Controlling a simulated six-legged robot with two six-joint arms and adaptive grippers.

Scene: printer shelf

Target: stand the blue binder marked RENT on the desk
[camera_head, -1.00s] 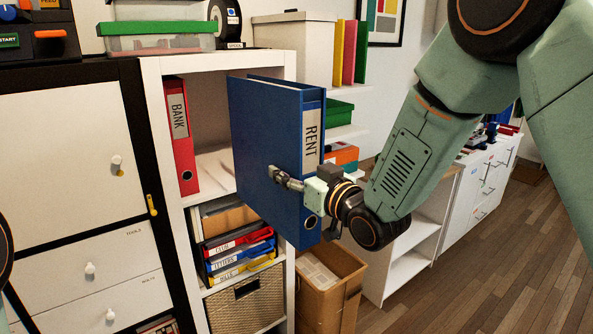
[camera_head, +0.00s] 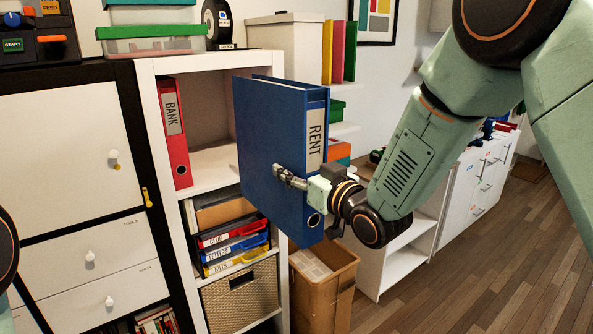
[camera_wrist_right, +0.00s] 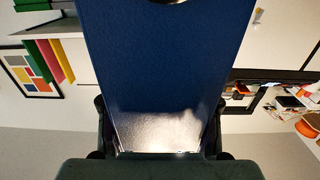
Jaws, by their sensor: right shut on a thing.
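The blue binder marked RENT (camera_head: 272,135) is upright in the head view, held in front of the white shelf unit, with its spine label facing right. My right gripper (camera_head: 305,186) is shut on the lower part of the binder near its spine, one finger on the broad blue cover. In the right wrist view the binder (camera_wrist_right: 165,65) fills the middle between the fingers. The desk cannot be made out for certain in these frames. My left gripper is not in view; only a dark piece of my left arm shows at the left edge.
A red BANK binder (camera_head: 174,132) stands in the upper shelf compartment, with bare shelf beside it. Below are several labelled trays (camera_head: 234,247) and a woven basket (camera_head: 240,296). A cardboard box (camera_head: 324,285) stands on the floor close below the binder. Wooden floor is free at right.

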